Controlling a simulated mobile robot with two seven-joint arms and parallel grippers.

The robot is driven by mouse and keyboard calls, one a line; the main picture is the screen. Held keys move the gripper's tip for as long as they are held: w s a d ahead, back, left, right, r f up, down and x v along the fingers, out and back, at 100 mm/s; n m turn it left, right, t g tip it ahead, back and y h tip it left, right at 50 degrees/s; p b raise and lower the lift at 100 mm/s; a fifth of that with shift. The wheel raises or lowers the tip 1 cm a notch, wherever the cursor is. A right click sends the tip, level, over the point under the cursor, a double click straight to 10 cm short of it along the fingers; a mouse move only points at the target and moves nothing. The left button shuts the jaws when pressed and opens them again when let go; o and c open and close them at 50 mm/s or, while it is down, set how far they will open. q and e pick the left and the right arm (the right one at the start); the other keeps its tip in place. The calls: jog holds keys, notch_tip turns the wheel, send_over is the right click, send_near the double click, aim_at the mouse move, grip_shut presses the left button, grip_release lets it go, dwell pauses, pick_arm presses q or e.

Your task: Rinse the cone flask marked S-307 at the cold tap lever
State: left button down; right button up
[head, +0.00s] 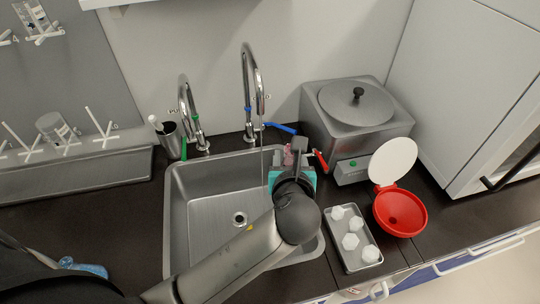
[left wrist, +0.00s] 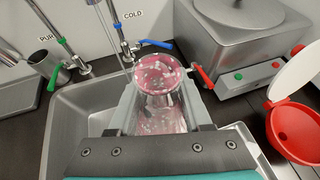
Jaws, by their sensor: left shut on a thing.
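My left gripper (head: 291,160) reaches over the right side of the sink (head: 205,215) and is shut on a clear flask with pink liquid or tint (left wrist: 160,85). The flask's round end points at the left wrist camera; no S-307 mark is readable. In the head view it shows as a small pink patch (head: 289,156) beyond my gripper. The cold tap (head: 248,80) stands behind the sink, with its blue lever (head: 281,128) pointing right. A thin water stream (head: 262,160) falls from its spout, just left of the flask. My right gripper is not in view.
The other tap (head: 186,105) has a green lever. A metal bath with round lid (head: 356,102) stands right of the taps. A red funnel (head: 401,212) with white lid and a tray of white pieces (head: 333,235) lie at right. The sink's left side is clear.

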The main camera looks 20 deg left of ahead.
pick_arm(q)
jog(key=a+f+m+h+p, duration=0.1)
jog(key=a+f+h+p, duration=0.1)
jog(key=a+f+p, duration=0.35)
jog(key=w+a+f+b, duration=0.1)
jog(key=w+a, duration=0.2)
jog(key=w, duration=0.3)
jog(key=shift+w+a+t+b, duration=0.3)
jog(key=shift+w, duration=0.1)
dwell(0.4)
jog(key=shift+p, duration=0.3)
dwell(0.6)
jog(key=shift+s, duration=0.1)
dwell(1.6)
jog(key=s+d+p, duration=0.2)
jog(key=s+d, duration=0.2)
jog(key=s, duration=0.1)
jog(key=shift+s+p, duration=0.2)
jog(key=shift+p, duration=0.1)
